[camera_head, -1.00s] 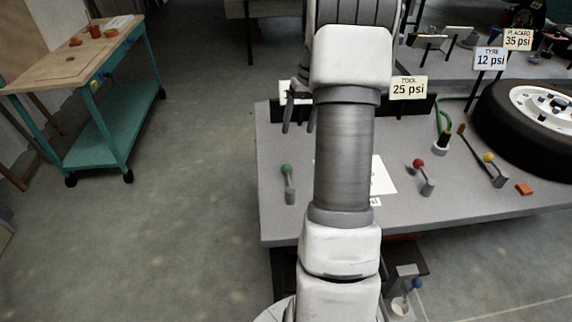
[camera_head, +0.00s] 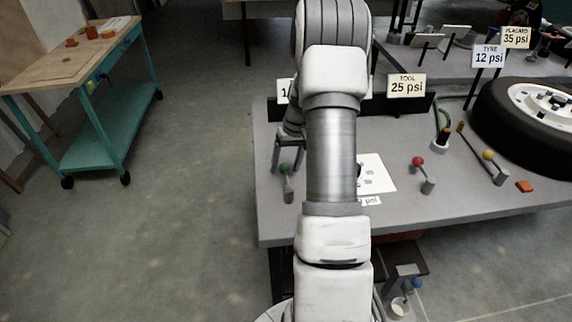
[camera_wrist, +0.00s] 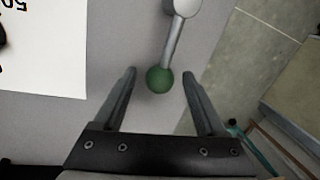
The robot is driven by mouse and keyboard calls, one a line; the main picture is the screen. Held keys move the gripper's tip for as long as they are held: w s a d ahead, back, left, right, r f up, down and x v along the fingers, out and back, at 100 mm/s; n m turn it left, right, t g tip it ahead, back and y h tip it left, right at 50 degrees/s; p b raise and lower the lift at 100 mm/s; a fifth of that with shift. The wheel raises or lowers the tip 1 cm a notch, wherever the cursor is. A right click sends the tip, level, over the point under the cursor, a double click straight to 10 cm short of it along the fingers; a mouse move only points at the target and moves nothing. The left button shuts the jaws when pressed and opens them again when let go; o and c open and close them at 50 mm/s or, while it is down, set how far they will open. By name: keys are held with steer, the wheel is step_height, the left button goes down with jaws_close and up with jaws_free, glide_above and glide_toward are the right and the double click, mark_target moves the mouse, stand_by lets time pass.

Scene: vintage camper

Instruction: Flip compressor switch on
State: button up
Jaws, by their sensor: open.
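A lever with a green knob (camera_head: 286,169) stands near the left edge of the grey bench (camera_head: 268,215). My gripper (camera_head: 287,160) is low over it, pointing down, with its fingers apart. In the wrist view the green knob (camera_wrist: 159,79) sits between the two open fingertips, with a gap on each side. Its grey stem runs up the picture to a pale base (camera_wrist: 186,6). No finger visibly touches the knob. A red-knobbed lever (camera_head: 418,162) and a yellow-knobbed lever (camera_head: 489,156) stand farther right. I see no label naming the switch.
A tyre with a white wheel (camera_head: 540,105) lies at the right of the bench. Signs read "TOOL 25 psi" (camera_head: 406,86), "TYRE 12 psi" (camera_head: 489,56) and "PLACARD 35 psi" (camera_head: 516,37). A printed sheet (camera_head: 380,178) lies beside my arm. Left is open floor, then a teal cart (camera_head: 95,140).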

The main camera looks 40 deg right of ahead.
jaws_close()
stand_by(0.3)
steer(key=shift+r, duration=0.1)
stand_by(1.0)
